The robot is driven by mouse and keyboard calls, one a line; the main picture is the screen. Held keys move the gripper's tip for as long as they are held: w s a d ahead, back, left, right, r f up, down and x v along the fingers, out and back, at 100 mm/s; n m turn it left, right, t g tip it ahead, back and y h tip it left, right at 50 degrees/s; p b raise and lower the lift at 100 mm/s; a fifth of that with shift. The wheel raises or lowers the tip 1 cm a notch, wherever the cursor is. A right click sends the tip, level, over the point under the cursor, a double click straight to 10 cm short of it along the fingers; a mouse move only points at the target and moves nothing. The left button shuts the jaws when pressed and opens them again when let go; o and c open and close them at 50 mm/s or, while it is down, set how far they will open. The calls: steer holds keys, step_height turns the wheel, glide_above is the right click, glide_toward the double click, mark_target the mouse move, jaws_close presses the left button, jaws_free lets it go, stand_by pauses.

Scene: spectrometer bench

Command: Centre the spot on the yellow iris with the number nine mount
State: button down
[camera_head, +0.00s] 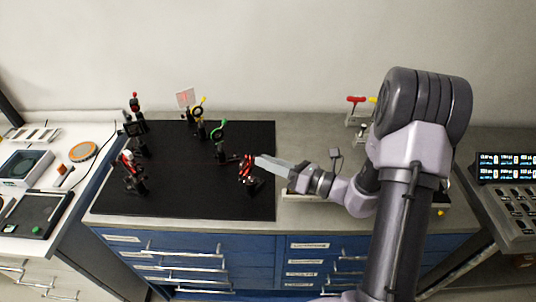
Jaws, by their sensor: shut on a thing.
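My gripper (257,163) reaches in from the right and is shut on a red-and-black mount (247,170) at the board's right side. The gripper's fingers hide part of this mount. Its number is too small to read, so I cannot tell whether it is number nine.
A green iris (218,130) stands between the held mount and the yellow iris. Other red-and-black mounts stand at the board's left, one at the front (131,170) and one at the back (136,112). The board's front middle is clear.

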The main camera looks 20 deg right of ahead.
steer(key=shift+m+p, duration=0.5)
steer(key=shift+m, duration=0.1)
steer(key=c, duration=1.4)
jaws_free()
steer(key=shift+o, duration=0.2)
steer(key=p+v, duration=0.2)
steer(key=v, duration=1.5)
steer(key=shift+s, duration=0.2)
steer(key=shift+d, duration=0.2)
